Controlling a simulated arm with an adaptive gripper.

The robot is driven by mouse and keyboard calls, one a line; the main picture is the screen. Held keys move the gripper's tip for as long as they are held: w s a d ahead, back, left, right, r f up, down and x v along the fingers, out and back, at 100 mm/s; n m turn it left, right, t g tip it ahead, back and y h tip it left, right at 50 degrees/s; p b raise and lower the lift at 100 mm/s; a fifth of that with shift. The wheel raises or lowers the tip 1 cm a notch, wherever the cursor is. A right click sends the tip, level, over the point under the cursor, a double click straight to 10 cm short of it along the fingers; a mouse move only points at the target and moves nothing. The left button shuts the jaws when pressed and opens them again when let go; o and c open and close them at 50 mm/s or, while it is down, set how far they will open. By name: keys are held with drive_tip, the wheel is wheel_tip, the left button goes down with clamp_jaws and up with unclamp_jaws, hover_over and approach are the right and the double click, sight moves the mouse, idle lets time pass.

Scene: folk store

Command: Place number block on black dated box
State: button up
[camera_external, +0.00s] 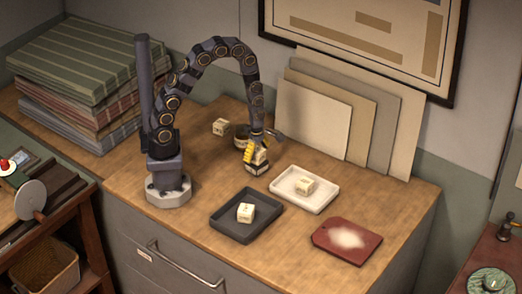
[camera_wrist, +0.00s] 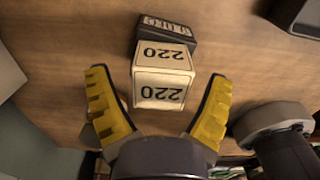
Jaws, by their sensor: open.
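A cream number block (camera_wrist: 163,90) marked "220" shows in the wrist view between the two yellow fingers of my gripper (camera_wrist: 158,75). The fingers are open, with a gap on each side of the block. The black dated box (camera_wrist: 168,26), with pale lettering, lies directly beyond the block and is partly covered by it. In the external view my gripper (camera_external: 256,151) is low over the table, around the block (camera_external: 261,157). The black box (camera_external: 257,169) sits just below the block there, and the block appears to rest on it. The exact contact is partly hidden.
A dark tray (camera_external: 217,225) and a white tray (camera_external: 321,201) each hold a cream block. Another block (camera_external: 221,127) and a round dark container (camera_external: 241,134) stand behind my gripper. A red board (camera_external: 330,246) lies front right. Panels (camera_external: 312,120) lean at the back.

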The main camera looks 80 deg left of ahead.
sight(257, 150)
wheel_tip(257, 150, up, 10)
drive_tip(key=shift+r, duration=0.7)
drive_tip(key=s+d+r+m, duration=0.4)
drive_tip(key=s+r+m, duration=0.3)
drive_tip(key=s+m, duration=0.3)
drive_tip(key=s+d+r+m+g, duration=0.1)
drive_tip(key=s+d+r+m, duration=0.3)
drive_tip(key=s+m, duration=0.6)
wheel_tip(257, 150, up, 3)
drive_tip(key=m, duration=0.7)
drive_tip(key=shift+f+g, duration=0.15)
drive_tip(key=shift+g, duration=0.15)
